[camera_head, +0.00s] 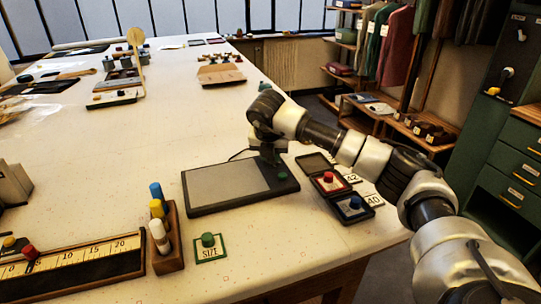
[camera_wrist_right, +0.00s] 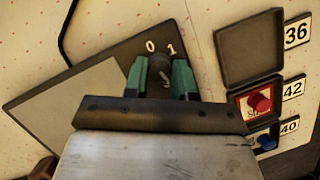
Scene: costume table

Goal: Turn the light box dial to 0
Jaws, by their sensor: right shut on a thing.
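The light box (camera_head: 228,184) is a dark, flat slab with a grey panel, lying on the table's near right part. In the right wrist view its grey panel (camera_wrist_right: 75,110) is at left, and the black dial (camera_wrist_right: 159,62) is at its right end, with white marks 0 and 1 just beyond it. My right gripper (camera_head: 272,160) reaches down over that end; in the wrist view its green fingers (camera_wrist_right: 160,80) are on either side of the dial, shut on it. The dial's pointer direction is hard to tell. My left gripper is not in view.
Right of the light box is an open case (camera_head: 328,183) with red and blue knobs, beside number cards. Nearer are a wooden holder (camera_head: 167,240) with coloured pegs, a green-knobbed SIZE card (camera_head: 209,247) and a ruler board (camera_head: 70,266). The table's middle is clear.

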